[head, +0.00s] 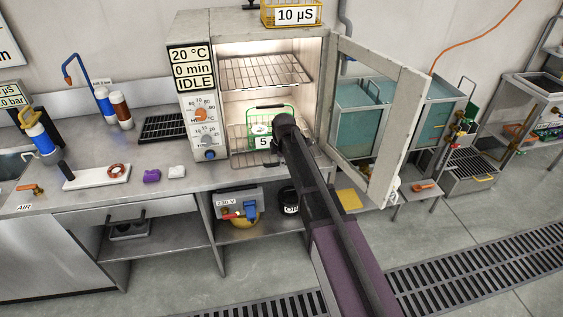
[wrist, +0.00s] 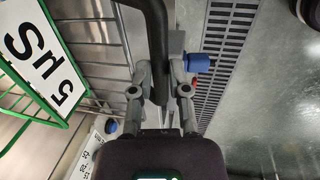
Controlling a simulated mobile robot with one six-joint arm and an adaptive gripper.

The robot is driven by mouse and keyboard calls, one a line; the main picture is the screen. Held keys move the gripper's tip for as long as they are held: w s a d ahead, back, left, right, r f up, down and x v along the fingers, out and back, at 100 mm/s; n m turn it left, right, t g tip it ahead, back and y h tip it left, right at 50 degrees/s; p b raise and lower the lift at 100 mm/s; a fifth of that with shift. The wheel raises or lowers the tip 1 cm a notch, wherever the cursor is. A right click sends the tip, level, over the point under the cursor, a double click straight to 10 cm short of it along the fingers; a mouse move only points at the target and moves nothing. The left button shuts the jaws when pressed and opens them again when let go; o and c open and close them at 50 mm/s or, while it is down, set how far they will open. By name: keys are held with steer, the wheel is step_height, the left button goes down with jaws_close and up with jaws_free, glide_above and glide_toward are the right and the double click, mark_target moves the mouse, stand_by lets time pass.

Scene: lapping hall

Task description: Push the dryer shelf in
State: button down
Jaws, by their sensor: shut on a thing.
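The dryer (head: 196,130) stands on the bench with its door (head: 384,130) swung wide open to the right. The lower wire shelf (head: 240,143) holds a green basket (head: 274,107) with a "5" label, and its front part is near the dryer's mouth. In the wrist view the shelf's wires (wrist: 95,45) and the basket's label (wrist: 40,55) are at the left. My gripper (wrist: 160,92) is shut on a dark curved bar (wrist: 156,30), which looks like the shelf's handle. In the head view my arm hides the fingers and part of the shelf.
An upper wire shelf (head: 262,70) is empty inside the dryer. A yellow basket (head: 291,13) labelled "10 µS" stands on top. A dark rack (head: 163,128), purple piece (head: 152,176) and white piece (head: 177,171) lie on the bench to the left. Teal-filled tanks (head: 364,110) stand behind the door.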

steer(key=w+a, duration=0.2)
steer(key=w, duration=0.5)
steer(key=w+a, duration=0.2)
steer(key=w, duration=0.6)
steer(key=w+a, duration=0.2)
steer(key=w, duration=0.5)
steer(key=shift+w+a, duration=0.25)
steer(key=shift+w, duration=0.2)
steer(key=c, duration=0.6)
jaws_free()
steer(key=s+d, duration=0.2)
steer(key=s, duration=0.5)
steer(key=s+d, duration=0.2)
steer(key=s, duration=0.6)
steer(key=s+d, duration=0.2)
steer(key=s, duration=0.5)
steer(key=shift+s+d, duration=0.25)
steer(key=shift+s, duration=0.15)
steer(key=s+d+r+p, duration=0.1)
steer(key=s+r+p, duration=0.2)
steer(key=r+p, duration=1)
steer(key=shift+r, duration=0.15)
